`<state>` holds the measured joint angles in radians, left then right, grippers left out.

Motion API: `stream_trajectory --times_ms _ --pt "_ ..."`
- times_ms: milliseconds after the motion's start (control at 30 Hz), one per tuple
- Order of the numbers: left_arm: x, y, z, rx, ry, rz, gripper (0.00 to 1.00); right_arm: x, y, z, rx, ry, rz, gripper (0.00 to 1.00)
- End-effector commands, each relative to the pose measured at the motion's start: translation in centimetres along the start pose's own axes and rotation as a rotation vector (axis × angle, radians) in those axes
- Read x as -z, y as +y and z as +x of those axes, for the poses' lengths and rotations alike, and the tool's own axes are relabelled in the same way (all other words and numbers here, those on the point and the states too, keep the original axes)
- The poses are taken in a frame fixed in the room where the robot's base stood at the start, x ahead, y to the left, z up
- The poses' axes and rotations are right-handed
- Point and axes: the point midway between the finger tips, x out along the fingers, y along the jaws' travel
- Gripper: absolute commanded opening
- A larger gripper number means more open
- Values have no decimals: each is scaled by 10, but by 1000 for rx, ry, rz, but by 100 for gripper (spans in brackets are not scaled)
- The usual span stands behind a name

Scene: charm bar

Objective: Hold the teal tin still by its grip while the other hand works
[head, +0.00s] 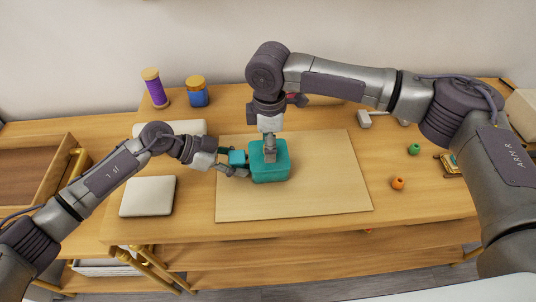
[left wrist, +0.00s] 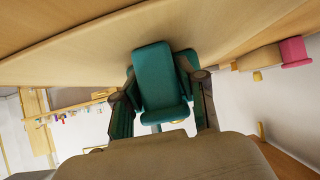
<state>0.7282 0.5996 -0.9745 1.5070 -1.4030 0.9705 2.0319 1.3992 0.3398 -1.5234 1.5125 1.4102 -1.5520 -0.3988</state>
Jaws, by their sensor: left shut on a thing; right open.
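The teal tin (head: 270,173) stands on the light mat (head: 320,195) in the middle of the table, with its teal grip (head: 237,157) sticking out to the left. My left gripper (head: 233,168) is shut on this grip from the left. In the left wrist view the grip (left wrist: 160,80) sits between the two fingers, and hides much of the tin behind it. My right gripper (head: 270,152) is open and points down from above at the top of the tin. Its fingertips overlap the tin's top, so I cannot tell whether they touch it or what lies between them.
A purple spool (head: 155,90) and a blue jar (head: 197,93) stand at the back left. A pale box (head: 148,196) lies left of the mat. Green (head: 414,149) and orange (head: 398,183) beads lie to the right. The mat's right half is clear.

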Motion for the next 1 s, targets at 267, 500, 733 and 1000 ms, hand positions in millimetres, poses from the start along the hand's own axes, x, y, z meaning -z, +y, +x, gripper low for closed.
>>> stream_trajectory --times_ms 267,500,733,1000 --pt "-8 3 3 -7 -14 -6 0 1 0 19 0 1 -2 58" --pt "-8 3 3 -8 -12 -6 0 1 0 21 0 1 -2 58" --pt "-7 3 3 -9 -11 -5 0 0 -1 22 1 0 -2 33" --pt "-5 4 3 -12 -8 -3 0 -1 0 24 1 -3 1 10"
